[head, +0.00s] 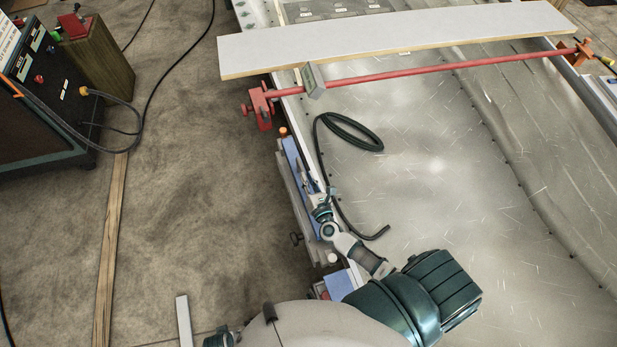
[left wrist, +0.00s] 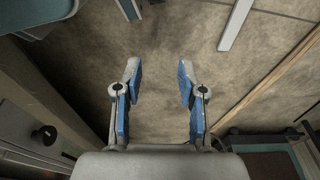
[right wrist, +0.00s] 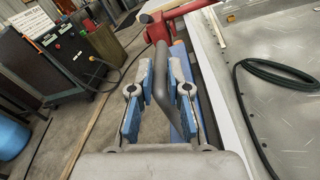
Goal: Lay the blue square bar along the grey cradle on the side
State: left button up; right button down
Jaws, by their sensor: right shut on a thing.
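The blue square bar (head: 291,152) lies lengthwise along the hull's left side in the head view, partly hidden by my right arm. In the right wrist view it shows (right wrist: 178,58) behind the fingers. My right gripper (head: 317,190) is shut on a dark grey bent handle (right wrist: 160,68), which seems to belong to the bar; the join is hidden. The grey cradle (head: 290,190) runs close beside the bar on its left; whether they touch is unclear. My left gripper (left wrist: 158,80) is open and empty above the floor.
A red clamp bar (head: 400,73) and pale plank (head: 390,40) cross the hull. A dark hose (head: 352,132) lies on the hull plate near my right gripper. A machine cabinet (head: 35,100) stands at left. The floor between is mostly clear.

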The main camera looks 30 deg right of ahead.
jog(key=shift+a+f+b, duration=0.15)
jog(key=shift+f+b, duration=0.2)
jog(key=shift+d+f+b, duration=0.4)
jog(key=shift+f+b, duration=0.15)
jog(key=shift+f, duration=0.25)
jog(key=shift+a+f+b, duration=0.3)
jog(key=shift+f+b, duration=0.2)
jog(key=shift+b, duration=0.1)
jog(key=shift+d+f+b, duration=0.2)
jog(key=shift+f+b, duration=0.35)
jog(key=shift+f, duration=0.05)
pick_arm(q)
jog(key=shift+w+r+b, duration=0.55)
jog(key=shift+w+r, duration=0.2)
jog(key=shift+r, duration=6.45)
pick_arm(e)
jog(key=shift+a+f, duration=0.1)
jog(key=shift+f, duration=0.45)
jog(key=shift+f+b, duration=0.75)
jog(key=shift+b, duration=0.05)
pick_arm(q)
jog(key=w+d+r+t+h+b, duration=0.1)
jog(key=w+d+r+t, duration=0.1)
jog(key=w+t, duration=0.3)
jog(key=shift+w+d+r, duration=0.2)
jog(key=shift+w+r, duration=0.4)
jog(key=shift+w, duration=0.55)
pick_arm(e)
jog(key=shift+f, duration=0.55)
